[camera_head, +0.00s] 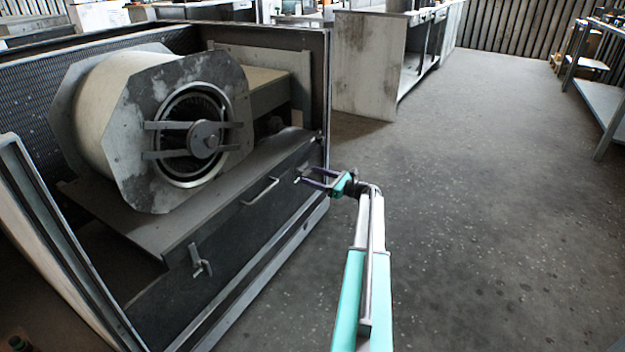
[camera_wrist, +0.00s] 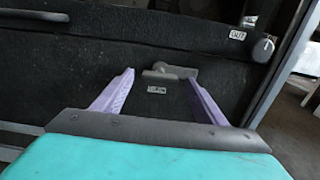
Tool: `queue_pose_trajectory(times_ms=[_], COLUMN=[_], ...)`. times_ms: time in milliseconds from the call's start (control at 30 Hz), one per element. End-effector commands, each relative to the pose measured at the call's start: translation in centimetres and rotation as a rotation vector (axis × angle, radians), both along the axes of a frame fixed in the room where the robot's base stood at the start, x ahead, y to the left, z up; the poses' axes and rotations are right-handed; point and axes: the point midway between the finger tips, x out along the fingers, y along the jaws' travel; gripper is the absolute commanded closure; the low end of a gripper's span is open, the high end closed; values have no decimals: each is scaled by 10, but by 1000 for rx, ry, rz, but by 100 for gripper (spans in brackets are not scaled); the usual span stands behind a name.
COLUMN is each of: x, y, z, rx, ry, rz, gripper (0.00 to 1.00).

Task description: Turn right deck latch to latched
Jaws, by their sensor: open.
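The right deck latch (camera_wrist: 178,72) is a small dark grey latch on the black deck panel (camera_wrist: 80,62). In the wrist view its bar lies roughly level, with a rounded knob toward its left end. My gripper (camera_wrist: 160,78) is open, with its two purple fingers on either side of the latch in that view. I cannot tell whether either finger touches it. In the head view my gripper (camera_head: 301,176) is at the right end of the panel, and the latch there is too small and covered to make out. A left latch (camera_head: 201,261) hangs tilted on the same panel.
A bar handle (camera_head: 260,191) is mid-panel, below the blower (camera_head: 160,125). A round knob (camera_wrist: 263,48) sits at the panel's upper right, near the housing's side frame (camera_wrist: 284,62). The floor (camera_head: 480,200) to the right is clear; a workbench (camera_head: 365,65) stands behind.

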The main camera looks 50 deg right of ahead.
Motion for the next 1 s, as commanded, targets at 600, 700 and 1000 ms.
queue_pose_trajectory(times_ms=[600,700,1000], x=[5,5,9], y=[2,2,6], z=[1,0,1], rx=[0,0,-9], ry=[0,0,-2], rz=[1,1,6], gripper=[72,88,93])
